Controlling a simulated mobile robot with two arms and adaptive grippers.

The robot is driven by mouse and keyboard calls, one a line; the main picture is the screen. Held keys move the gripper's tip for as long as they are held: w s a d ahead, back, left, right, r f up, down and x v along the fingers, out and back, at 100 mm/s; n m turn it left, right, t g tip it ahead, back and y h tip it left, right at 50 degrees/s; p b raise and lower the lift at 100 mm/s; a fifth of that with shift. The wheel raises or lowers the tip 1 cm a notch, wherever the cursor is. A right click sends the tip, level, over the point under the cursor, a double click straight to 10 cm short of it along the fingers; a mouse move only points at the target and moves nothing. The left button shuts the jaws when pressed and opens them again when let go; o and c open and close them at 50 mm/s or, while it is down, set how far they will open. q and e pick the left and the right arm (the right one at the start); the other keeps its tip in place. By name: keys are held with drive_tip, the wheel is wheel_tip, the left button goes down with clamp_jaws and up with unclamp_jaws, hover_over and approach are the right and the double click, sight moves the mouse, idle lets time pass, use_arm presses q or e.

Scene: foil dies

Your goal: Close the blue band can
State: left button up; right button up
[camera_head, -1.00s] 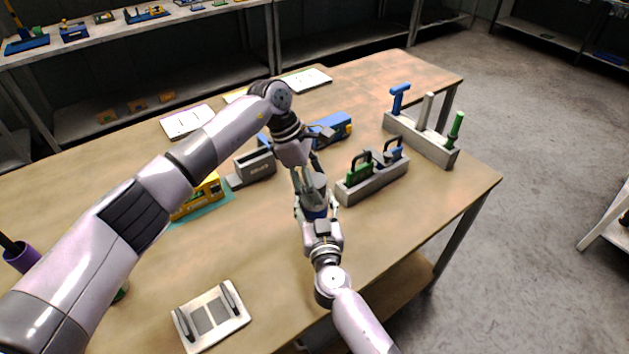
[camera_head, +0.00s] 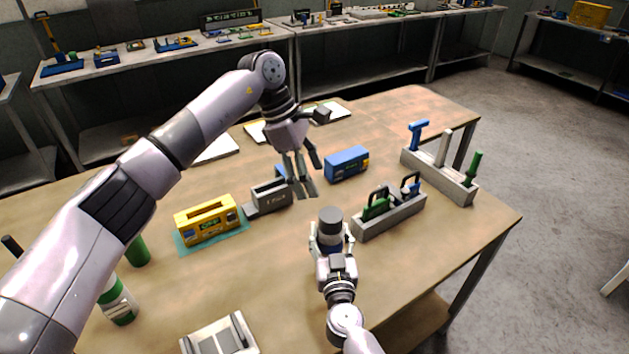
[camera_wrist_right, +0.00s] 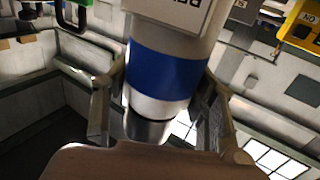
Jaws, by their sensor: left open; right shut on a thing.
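My right gripper (camera_head: 331,243) is shut around the can's body from the front. My left gripper (camera_head: 304,182) is open and empty, fingers pointing down, above and behind the can, clear of the lid. Whether the lid is fully seated is hard to tell.
A grey holder (camera_head: 388,219) with green, dark and blue handled pieces stands close right of the can. A yellow box (camera_head: 207,221), a grey block (camera_head: 271,197) and a blue box (camera_head: 346,164) stand behind. A green-and-white can (camera_head: 118,301) is at left.

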drive_tip(key=o, duration=1.8)
drive_tip(key=shift+c, duration=0.2)
drive_tip(key=s+d, duration=0.1)
drive_tip(key=s, duration=1.1)
drive_tip(key=shift+d, duration=0.4)
